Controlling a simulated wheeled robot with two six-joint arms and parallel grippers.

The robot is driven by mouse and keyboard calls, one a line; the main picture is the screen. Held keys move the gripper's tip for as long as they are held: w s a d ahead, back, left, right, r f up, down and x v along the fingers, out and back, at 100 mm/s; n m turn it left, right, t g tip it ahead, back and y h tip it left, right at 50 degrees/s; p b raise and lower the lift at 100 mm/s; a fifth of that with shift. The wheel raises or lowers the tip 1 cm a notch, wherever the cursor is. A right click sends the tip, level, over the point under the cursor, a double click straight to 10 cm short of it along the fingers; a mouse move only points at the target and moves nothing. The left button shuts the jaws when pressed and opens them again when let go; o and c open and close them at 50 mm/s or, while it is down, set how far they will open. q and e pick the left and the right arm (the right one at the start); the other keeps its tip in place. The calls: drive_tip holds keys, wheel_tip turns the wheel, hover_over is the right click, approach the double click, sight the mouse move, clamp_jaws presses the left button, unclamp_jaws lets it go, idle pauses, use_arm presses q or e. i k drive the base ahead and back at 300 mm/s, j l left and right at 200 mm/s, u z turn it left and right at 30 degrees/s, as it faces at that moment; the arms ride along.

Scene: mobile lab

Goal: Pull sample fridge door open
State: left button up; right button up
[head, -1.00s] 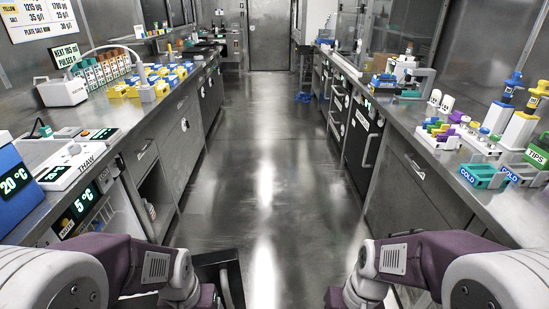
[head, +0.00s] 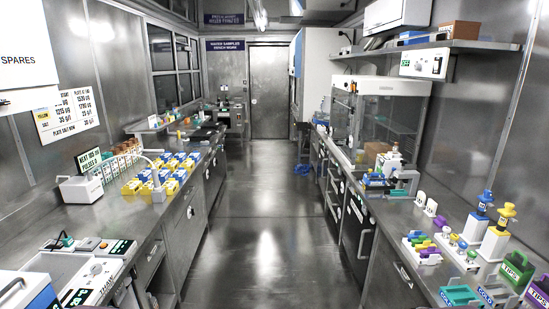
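No door is plainly marked as the sample fridge in the head view. A black-fronted under-counter unit (head: 356,232) with a pale vertical handle stands in the right-hand bench row, and its front looks shut. Under the left bench's near end, the unit that showed a 5 °C display earlier is almost wholly out of the picture, so its door cannot be judged. Neither of my grippers is in view.
The aisle floor (head: 262,240) between the benches is clear up to the far door (head: 268,92). A blue and white box (head: 28,290) sits on the near left bench. Racks (head: 425,247) and pipettes (head: 497,232) crowd the right bench.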

sight(358, 236)
drive_tip(key=u, duration=1.5)
drive_tip(key=z, duration=2.25)
drive_tip(key=i+l, duration=0.15)
drive_tip(key=i, duration=0.45)
drive_tip(key=i+j+u, duration=0.15)
drive_tip(key=i+u, duration=0.25)
drive_tip(key=i, duration=0.15)
drive_tip(key=i+u, duration=0.35)
drive_tip(key=i, duration=0.2)
drive_tip(key=i+j+z, duration=0.25)
drive_tip(key=i, duration=0.2)
drive_tip(key=i+j+z, duration=0.25)
drive_tip(key=i, duration=0.25)
drive_tip(key=i+j+z, duration=0.2)
drive_tip(key=i, duration=0.2)
